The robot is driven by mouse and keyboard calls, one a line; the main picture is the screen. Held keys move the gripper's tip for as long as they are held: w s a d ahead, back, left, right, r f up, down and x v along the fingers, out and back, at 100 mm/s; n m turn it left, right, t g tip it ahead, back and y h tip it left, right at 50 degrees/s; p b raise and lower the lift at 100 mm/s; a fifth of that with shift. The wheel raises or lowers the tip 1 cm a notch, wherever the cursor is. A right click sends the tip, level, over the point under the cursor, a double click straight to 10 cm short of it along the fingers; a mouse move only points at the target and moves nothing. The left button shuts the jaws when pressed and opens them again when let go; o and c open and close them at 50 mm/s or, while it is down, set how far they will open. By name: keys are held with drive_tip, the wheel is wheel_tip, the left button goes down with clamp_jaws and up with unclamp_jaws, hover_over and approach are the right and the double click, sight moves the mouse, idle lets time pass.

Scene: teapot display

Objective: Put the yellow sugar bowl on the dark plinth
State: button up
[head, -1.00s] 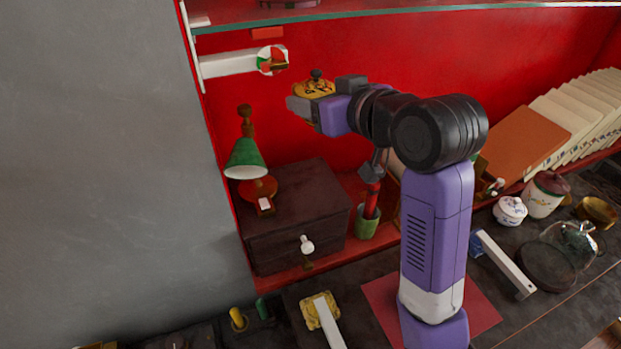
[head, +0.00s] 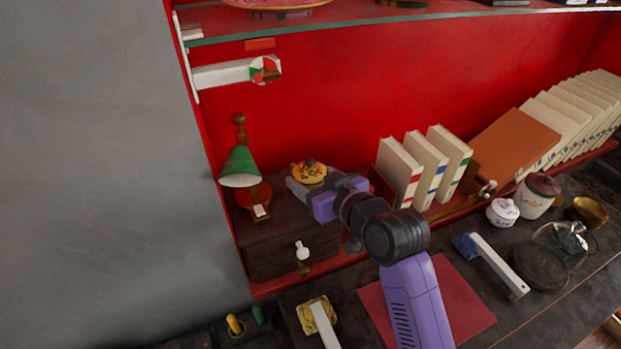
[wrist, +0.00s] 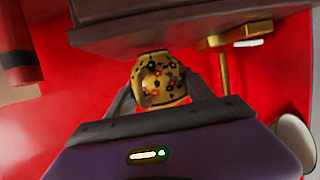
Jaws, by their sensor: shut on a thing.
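The yellow sugar bowl (head: 309,172) has a dark and red pattern and a small knob on its lid. My gripper (head: 308,186) is shut on it, with a finger on either side of the bowl in the wrist view (wrist: 158,82). In the head view the bowl appears over the back right part of the dark plinth (head: 275,232), a box with a drawer-like front. The plinth's dark edge fills the top of the wrist view (wrist: 180,25), close to the bowl. I cannot tell whether they touch. My gripper hides part of the plinth top.
A green-shaded lamp (head: 240,168) and an orange-red item (head: 254,196) stand at the plinth's left. White books (head: 425,165) stand right of my gripper. A glass shelf (head: 400,20) and a white bracket (head: 222,74) are above.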

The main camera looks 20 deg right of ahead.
drive_tip(key=shift+f, duration=0.25)
drive_tip(key=shift+f, duration=0.15)
drive_tip(key=o, duration=1.4)
drive_tip(key=shift+o, duration=0.2)
drive_tip(key=shift+s+r, duration=0.2)
drive_tip(key=b+v, duration=0.1)
drive_tip(key=v, duration=1)
drive_tip(key=shift+s+r+b, duration=0.15)
drive_tip(key=shift+s+b, duration=0.1)
drive_tip(key=shift+b, duration=0.1)
